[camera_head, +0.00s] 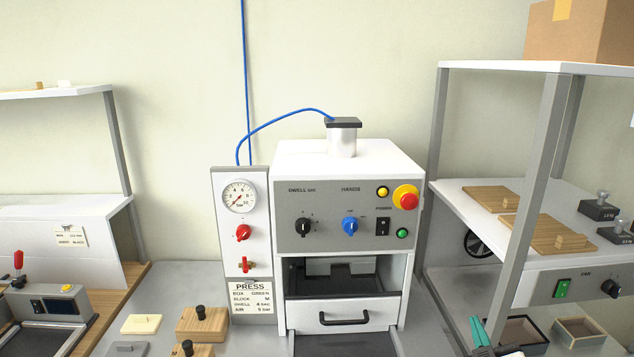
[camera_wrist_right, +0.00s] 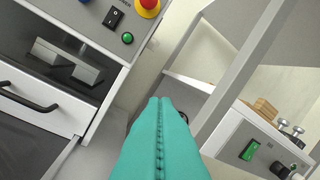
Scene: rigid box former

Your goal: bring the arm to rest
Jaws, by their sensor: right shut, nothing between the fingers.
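My right gripper (camera_head: 482,338) shows at the bottom right of the head view, to the right of the press and in front of the shelf rack. Its teal fingers fill the lower middle of the right wrist view (camera_wrist_right: 158,105), pressed together and empty. The press (camera_head: 348,165) stands in the middle of the head view, with its drawer (camera_head: 343,316) below the open chamber. The right gripper is apart from the drawer handle. My left gripper is not in the head view.
A grey rack (camera_head: 545,130) with wooden boards and weights stands close on the right. Open boxes (camera_head: 580,331) lie below it. Wooden blocks (camera_head: 203,323) sit on the bench left of the press. A gauge panel (camera_head: 240,230) adjoins the press.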

